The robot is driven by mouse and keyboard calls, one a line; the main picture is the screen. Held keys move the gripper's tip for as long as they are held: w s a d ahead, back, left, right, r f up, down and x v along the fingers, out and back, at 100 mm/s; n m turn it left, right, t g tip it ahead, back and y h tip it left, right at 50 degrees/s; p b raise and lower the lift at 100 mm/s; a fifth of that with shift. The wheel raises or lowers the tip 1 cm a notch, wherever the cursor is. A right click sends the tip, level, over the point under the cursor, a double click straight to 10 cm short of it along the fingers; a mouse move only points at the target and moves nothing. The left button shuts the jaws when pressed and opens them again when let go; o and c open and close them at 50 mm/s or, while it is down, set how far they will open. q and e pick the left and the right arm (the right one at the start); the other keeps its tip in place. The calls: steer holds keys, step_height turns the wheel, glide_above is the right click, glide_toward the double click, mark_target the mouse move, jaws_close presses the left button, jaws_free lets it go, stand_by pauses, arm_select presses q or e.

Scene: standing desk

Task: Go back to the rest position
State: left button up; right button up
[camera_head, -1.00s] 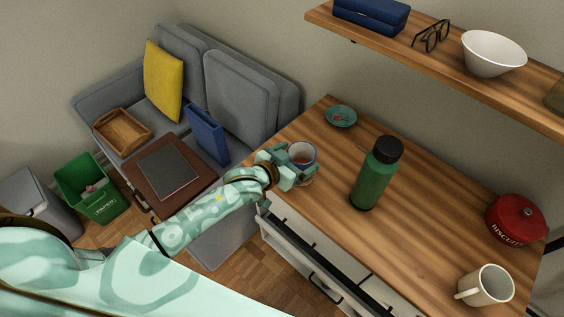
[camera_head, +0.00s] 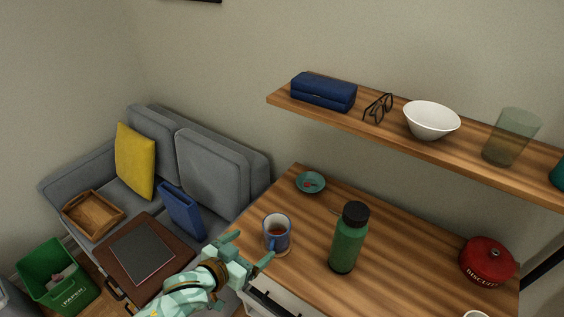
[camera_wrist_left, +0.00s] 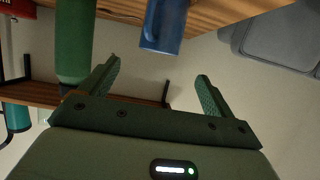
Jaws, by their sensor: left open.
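My left gripper (camera_head: 253,248) is at the desk's near left edge, in front of the blue mug (camera_head: 277,236). Its jaws are open and empty. The green bottle (camera_wrist_left: 74,45) is beyond the left-hand finger there. My right gripper is not in view.
The green bottle (camera_head: 347,240) stands right of the mug on the wooden desk (camera_head: 400,262). A teal dish (camera_head: 311,183) and a red biscuit tin (camera_head: 487,262) are on it too. A shelf (camera_head: 460,153) overhangs the back. A grey sofa (camera_head: 212,165) and a brown case (camera_head: 175,248) are left.

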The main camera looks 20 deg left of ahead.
arm_select(q)
steer(key=s+a+f+g+y+p, duration=0.1)
steer(key=s+a+f+g, duration=0.2)
steer(key=f, duration=0.4)
steer(key=s+a+f+m+y+p, duration=0.1)
steer(key=s+a+f, duration=0.2)
steer(key=s+f, duration=0.3)
steer(key=s+a+f+g+y+p, duration=0.1)
steer(key=s+a+f+g+y, duration=0.15)
steer(key=f, duration=0.55)
steer(key=s+f+g+p, duration=0.2)
steer(key=s+f+g, duration=0.1)
steer(key=s, duration=1)
steer(key=s+f+n+g+p, duration=0.1)
steer(key=s+f, duration=0.4)
steer(key=s, duration=0.9)
steer(key=shift+s+d+g+p, duration=0.2)
steer(key=shift+d+g+p, duration=0.2)
steer(key=shift+g+p, duration=0.45)
steer(key=shift+f, duration=0.1)
